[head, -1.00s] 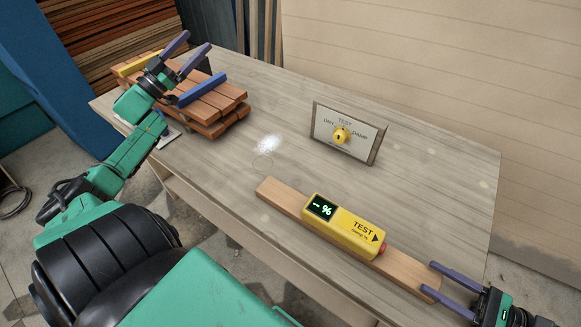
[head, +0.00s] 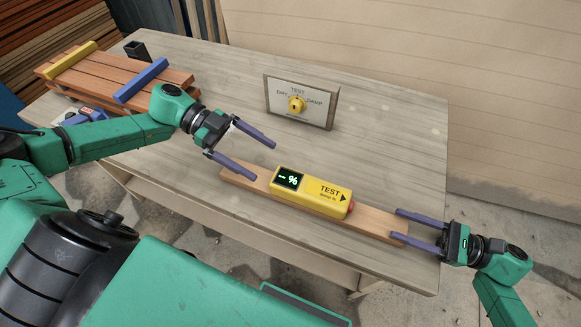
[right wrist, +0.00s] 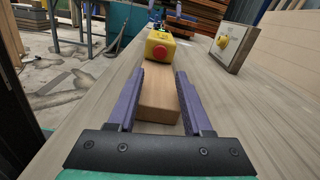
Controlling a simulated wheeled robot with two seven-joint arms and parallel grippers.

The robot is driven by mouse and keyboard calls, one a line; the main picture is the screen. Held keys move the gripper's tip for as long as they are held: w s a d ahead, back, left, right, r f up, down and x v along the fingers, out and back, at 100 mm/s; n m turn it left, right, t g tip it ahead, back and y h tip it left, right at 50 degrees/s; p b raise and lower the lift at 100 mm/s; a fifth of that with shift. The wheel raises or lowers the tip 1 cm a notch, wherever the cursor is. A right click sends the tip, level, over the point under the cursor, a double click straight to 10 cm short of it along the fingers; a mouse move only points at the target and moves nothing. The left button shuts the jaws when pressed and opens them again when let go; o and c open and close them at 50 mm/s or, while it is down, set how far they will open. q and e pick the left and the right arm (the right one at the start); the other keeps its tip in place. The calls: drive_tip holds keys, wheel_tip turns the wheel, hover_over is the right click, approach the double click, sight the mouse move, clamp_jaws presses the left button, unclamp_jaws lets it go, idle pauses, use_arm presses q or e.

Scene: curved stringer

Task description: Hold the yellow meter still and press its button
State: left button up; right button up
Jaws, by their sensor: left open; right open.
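The yellow meter (head: 312,192) lies on a long wooden strip (head: 375,222), its display reading "- %" and its "TEST" arrow pointing right. Its red button (head: 350,206) is on the right end; the right wrist view shows the red button (right wrist: 161,52) facing that camera. My left gripper (head: 258,160) is open, with its fingers just left of and above the meter's display end, apart from it. My right gripper (head: 402,228) is open at the strip's right end, apart from the button. In the right wrist view, its fingers (right wrist: 158,98) lie either side of the strip end.
A panel with a yellow dial (head: 297,104), marked DRY, TEST and DAMP, stands behind the meter. Stacked slats (head: 112,78) with yellow and blue bars and a dark square cup (head: 137,50) are at the back left. The table's (head: 400,130) right side is clear.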

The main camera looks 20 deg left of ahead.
sight(304, 184)
use_arm(q)
drive_tip(key=x, duration=1.4)
drive_tip(key=shift+d, duration=0.15)
clamp_jaws()
use_arm(e)
drive_tip(key=shift+c, duration=0.3)
clamp_jaws()
drive_tip(key=d+r+h, duration=0.1)
drive_tip(key=d+r+m+h, duration=0.1)
drive_tip(key=d, duration=0.1)
drive_tip(key=d+r+h, duration=0.1)
drive_tip(key=d, duration=0.1)
drive_tip(key=shift+r+h, duration=0.3)
drive_tip(key=shift+r, duration=0.05)
